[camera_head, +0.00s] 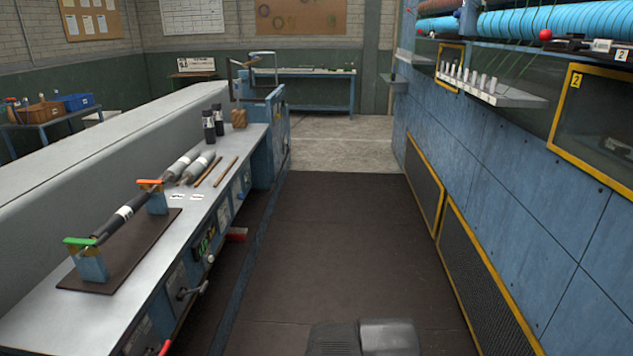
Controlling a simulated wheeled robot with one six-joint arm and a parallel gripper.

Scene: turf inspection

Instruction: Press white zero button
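I cannot make out a white zero button in this view. The front of the long bench (262,140) on the left carries small panels, knobs and levers, too small to read. A dark panel with small coloured parts (205,243) sits on that front. My gripper is not in view. A dark grey part at the bottom middle edge seems to be my own body.
A dark rod (125,212) rests on two blue blocks over a brown mat (105,285) on the bench. Grey cylinders, brown sticks and black bottles (208,127) stand or lie behind. A blue panelled machine (500,190) lines the right. The brown floor aisle (335,250) is clear.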

